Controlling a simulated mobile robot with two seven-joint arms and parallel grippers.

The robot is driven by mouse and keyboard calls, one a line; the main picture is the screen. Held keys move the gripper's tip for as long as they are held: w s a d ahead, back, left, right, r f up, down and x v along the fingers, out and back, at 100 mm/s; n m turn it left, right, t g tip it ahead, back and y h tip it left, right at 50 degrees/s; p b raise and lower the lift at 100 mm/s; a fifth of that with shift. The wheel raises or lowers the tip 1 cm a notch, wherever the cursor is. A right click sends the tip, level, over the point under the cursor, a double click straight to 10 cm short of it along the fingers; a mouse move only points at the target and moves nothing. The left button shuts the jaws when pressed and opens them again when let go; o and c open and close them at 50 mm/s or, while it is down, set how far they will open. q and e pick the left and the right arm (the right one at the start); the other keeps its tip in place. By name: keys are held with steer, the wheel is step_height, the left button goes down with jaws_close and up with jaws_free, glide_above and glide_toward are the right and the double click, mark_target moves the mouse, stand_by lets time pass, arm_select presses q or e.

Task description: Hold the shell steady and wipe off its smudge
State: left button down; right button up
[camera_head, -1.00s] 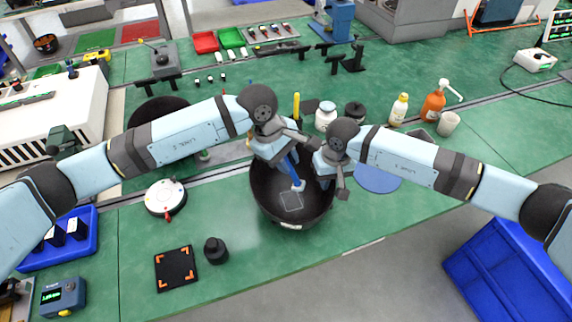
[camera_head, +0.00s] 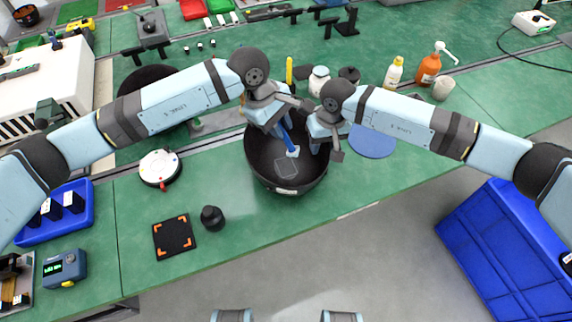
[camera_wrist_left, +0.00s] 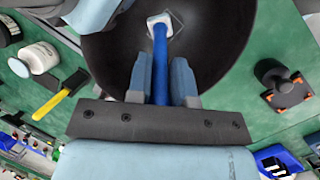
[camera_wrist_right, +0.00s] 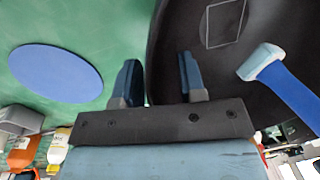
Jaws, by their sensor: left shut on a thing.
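The shell (camera_head: 262,165) is a round, dark bowl lying open side up on the green bench. A thin, pale square outline (camera_head: 286,168) shows on its inner floor; no smudge can be clearly made out. My left gripper (camera_wrist_left: 161,75) is shut on the blue handle of a wiper (camera_wrist_left: 160,42), whose white head (camera_head: 293,152) is inside the shell beside the outline. I cannot tell whether the head touches the surface. My right gripper (camera_wrist_right: 158,75) is open at the shell's right rim, one finger outside and one inside, with the wall between them.
A blue disc (camera_head: 373,142) lies right of the shell. A white jar (camera_head: 319,82) and bottles stand behind. A black cap-like part (camera_head: 212,218), a black mat with orange corners (camera_head: 173,236) and a white round device (camera_head: 160,167) are to the left. The front edge is close.

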step_height(320, 180, up, 11)
steer(key=d, duration=0.1)
steer(key=shift+w, duration=0.15)
arm_select(q)
steer(key=shift+r, duration=0.15)
